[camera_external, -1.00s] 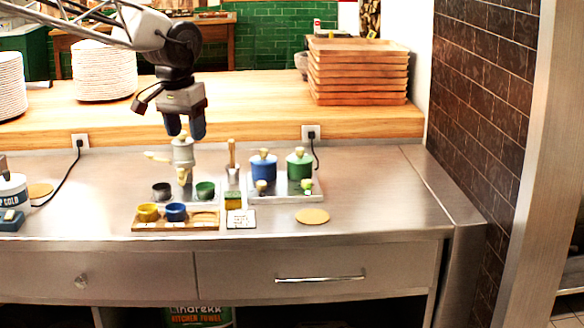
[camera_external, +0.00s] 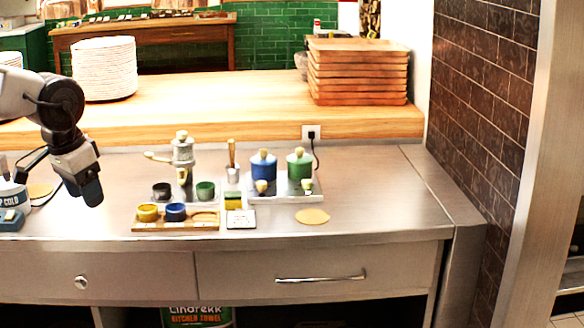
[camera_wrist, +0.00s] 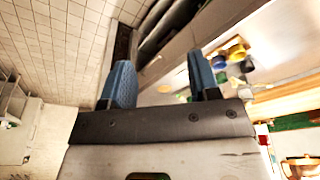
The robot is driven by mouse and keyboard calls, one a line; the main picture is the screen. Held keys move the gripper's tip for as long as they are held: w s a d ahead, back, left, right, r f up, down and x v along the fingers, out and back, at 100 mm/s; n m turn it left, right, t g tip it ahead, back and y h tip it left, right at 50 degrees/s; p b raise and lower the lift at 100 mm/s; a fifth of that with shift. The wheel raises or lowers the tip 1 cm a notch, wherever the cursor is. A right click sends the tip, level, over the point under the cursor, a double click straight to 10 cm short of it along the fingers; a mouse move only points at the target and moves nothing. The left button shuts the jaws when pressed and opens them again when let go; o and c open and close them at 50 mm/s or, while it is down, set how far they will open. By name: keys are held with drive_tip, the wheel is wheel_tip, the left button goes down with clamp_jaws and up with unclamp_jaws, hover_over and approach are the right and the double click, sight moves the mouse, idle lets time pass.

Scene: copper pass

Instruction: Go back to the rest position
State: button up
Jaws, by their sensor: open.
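My gripper (camera_external: 88,190) hangs at the left of the external view, above the steel counter (camera_external: 370,200), with nothing in it. In the wrist view my gripper (camera_wrist: 160,85) shows two blue fingertips set wide apart with an empty gap between them. It is well to the left of the coffee grinder (camera_external: 183,152) and the cups, and touches none of them.
A wooden holder (camera_external: 140,226) bears yellow and blue cups at the counter's front. A blue pot (camera_external: 263,166) and a green pot (camera_external: 299,166) stand on a light plate. A tub (camera_external: 12,194) is at the far left. The counter's right side is clear.

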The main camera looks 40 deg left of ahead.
drive_tip(key=shift+s+f, duration=0.35)
drive_tip(key=shift+s, duration=0.3)
drive_tip(key=shift+s+f, duration=0.3)
drive_tip(key=shift+s, duration=0.35)
